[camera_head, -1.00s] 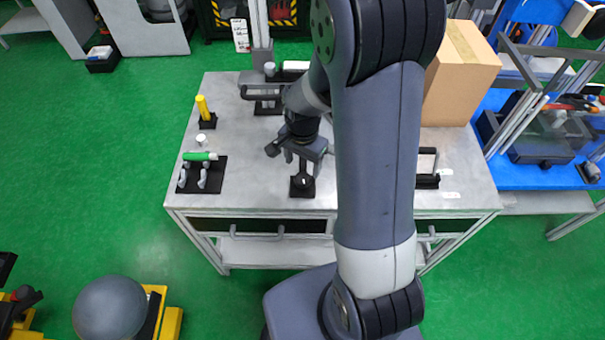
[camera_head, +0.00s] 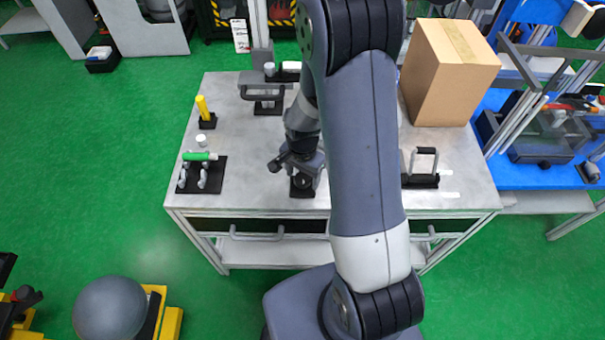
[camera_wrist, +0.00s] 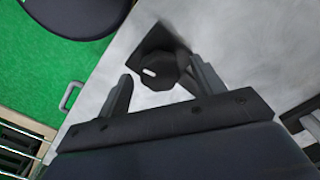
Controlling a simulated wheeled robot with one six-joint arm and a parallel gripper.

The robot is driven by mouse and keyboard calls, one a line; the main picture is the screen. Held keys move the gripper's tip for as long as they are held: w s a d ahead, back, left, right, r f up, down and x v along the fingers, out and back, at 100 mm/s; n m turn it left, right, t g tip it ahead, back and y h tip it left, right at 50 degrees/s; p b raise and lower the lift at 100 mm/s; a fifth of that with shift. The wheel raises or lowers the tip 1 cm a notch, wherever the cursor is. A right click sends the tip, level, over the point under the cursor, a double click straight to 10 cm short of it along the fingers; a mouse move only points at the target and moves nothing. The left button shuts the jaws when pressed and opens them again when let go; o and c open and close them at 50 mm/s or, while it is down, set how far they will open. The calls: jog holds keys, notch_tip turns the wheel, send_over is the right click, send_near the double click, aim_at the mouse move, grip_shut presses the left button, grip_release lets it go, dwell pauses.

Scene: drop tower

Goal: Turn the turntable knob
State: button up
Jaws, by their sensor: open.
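The turntable knob is a small black knob with a white mark on top, on a black square base near the front edge of the grey table. In the wrist view the knob (camera_wrist: 157,73) lies between and just beyond the two fingertips of my open gripper (camera_wrist: 160,84). I see no clear contact with either finger. In the head view my gripper (camera_head: 302,166) hangs over the knob's black base (camera_head: 302,191) and hides most of the knob.
On the table (camera_head: 250,190), a green-handled fixture (camera_head: 200,157) and a yellow peg (camera_head: 203,106) stand at left. A black handle fixture (camera_head: 263,96) is behind. Another handle (camera_head: 424,163) and a cardboard box (camera_head: 447,75) are at right. The table's front edge is close.

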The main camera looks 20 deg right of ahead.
aim_at(303, 178)
jog(key=shift+c, duration=0.3)
jog(key=c, duration=0.9)
jog(key=shift+n+b, duration=0.3)
jog(key=shift+b, duration=0.05)
jog(key=o, duration=1)
jog(key=shift+c, duration=0.2)
notch_tip(303, 178, up, 11)
jog(key=shift+f, duration=0.1)
